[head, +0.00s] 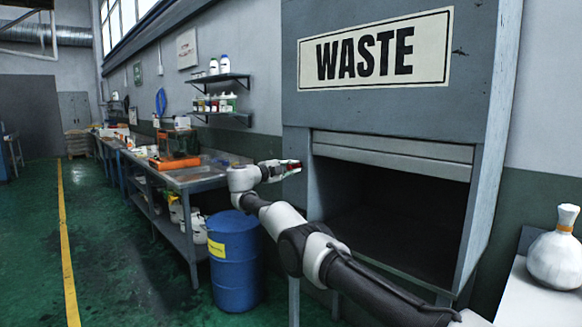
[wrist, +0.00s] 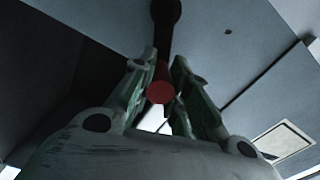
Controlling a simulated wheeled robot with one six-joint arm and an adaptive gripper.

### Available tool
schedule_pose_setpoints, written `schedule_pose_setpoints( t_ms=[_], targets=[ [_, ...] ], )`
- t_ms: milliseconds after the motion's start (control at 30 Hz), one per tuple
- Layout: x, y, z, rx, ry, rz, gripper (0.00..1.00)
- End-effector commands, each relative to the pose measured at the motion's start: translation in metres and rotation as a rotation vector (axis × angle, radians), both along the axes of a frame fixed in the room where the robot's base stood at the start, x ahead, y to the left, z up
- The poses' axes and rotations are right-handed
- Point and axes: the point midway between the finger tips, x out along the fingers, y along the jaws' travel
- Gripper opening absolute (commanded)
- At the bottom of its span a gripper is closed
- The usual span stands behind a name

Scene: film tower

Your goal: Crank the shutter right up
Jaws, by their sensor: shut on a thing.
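The grey WASTE cabinet (head: 390,25) has a slatted shutter (head: 395,155) across the top of its opening. The shutter's lower edge is high, with a dark open space below it. My gripper (head: 290,166) is at the cabinet's left side. In the wrist view my gripper (wrist: 158,95) has its two fingers on either side of a red crank handle (wrist: 160,92), shut on it. A dark crank arm (wrist: 166,25) runs up from the handle. In the head view the crank is mostly hidden by my gripper and only a bit of red shows.
A blue drum (head: 235,262) stands left of the cabinet beside a long workbench (head: 195,178) with a sink. Shelves (head: 222,78) with bottles hang above. A tied white bag (head: 555,260) sits on a surface at the right. The green floor at left is clear.

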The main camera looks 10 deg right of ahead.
Motion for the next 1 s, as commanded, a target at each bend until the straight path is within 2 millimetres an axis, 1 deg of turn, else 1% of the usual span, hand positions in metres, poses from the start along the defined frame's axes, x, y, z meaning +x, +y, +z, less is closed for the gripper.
schedule_pose_setpoints(
  t_ms=[33, 200, 667, 700, 800, 833, 900, 1000],
  targets=[
    [-0.0011, -0.0013, -0.0032, 0.008, -0.008, -0.006, 0.0],
    [-0.0019, -0.0017, -0.0048, 0.03, -0.038, -0.006, 0.0],
    [-0.0022, -0.002, -0.0055, 0.036, -0.048, -0.007, 0.0],
    [-0.0022, -0.002, -0.0054, 0.036, -0.048, -0.007, 0.2],
    [-0.0022, -0.002, -0.0053, 0.036, -0.048, -0.007, 0.37],
    [-0.0022, -0.002, -0.0052, 0.036, -0.048, -0.007, 0.37],
    [-0.0022, -0.002, -0.005, 0.036, -0.048, -0.006, 0.41],
    [-0.0021, -0.002, -0.0036, 0.036, -0.05, -0.005, 0.41]
  ],
)
